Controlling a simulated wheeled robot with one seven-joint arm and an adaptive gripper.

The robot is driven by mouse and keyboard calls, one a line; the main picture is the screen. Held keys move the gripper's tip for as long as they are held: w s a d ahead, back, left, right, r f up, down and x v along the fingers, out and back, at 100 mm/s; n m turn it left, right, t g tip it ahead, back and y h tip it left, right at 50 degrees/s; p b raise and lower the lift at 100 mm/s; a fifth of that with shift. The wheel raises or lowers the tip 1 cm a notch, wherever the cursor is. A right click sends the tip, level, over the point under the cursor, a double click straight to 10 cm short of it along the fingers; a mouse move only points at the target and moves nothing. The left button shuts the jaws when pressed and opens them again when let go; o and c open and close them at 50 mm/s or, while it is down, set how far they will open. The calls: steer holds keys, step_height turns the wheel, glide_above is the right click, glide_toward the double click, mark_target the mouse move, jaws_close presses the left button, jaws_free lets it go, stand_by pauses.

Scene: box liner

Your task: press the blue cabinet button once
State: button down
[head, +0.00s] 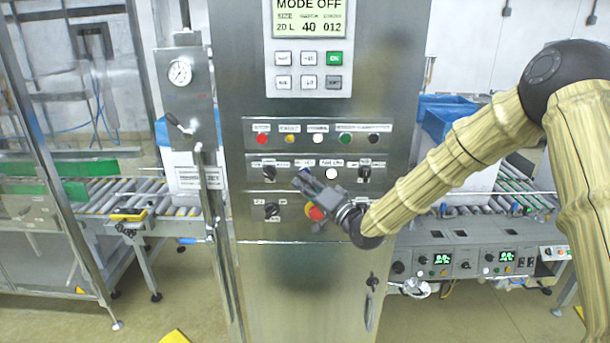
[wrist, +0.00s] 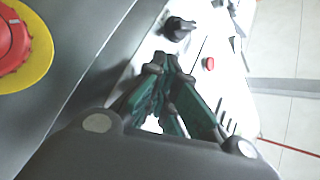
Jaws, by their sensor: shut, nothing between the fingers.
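The blue cabinet button (head: 305,171) is on the middle row of the steel cabinet's panel, between a black selector and a white button. In the wrist view the dark green fingers (wrist: 160,68) are closed together at the tips, and I cannot make out the blue button there.
A red emergency stop (head: 315,213) is just below my gripper; its yellow ring (wrist: 42,55) is close in the wrist view. The white button (head: 331,173) and black selectors (head: 269,171) (head: 364,172) flank the blue button. Several coloured buttons line the row above. Conveyors stand on both sides.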

steer(key=shift+s, duration=0.8)
steer(key=s+b, duration=0.1)
steer(key=s, duration=0.4)
stand_by(0.4)
stand_by(0.4)
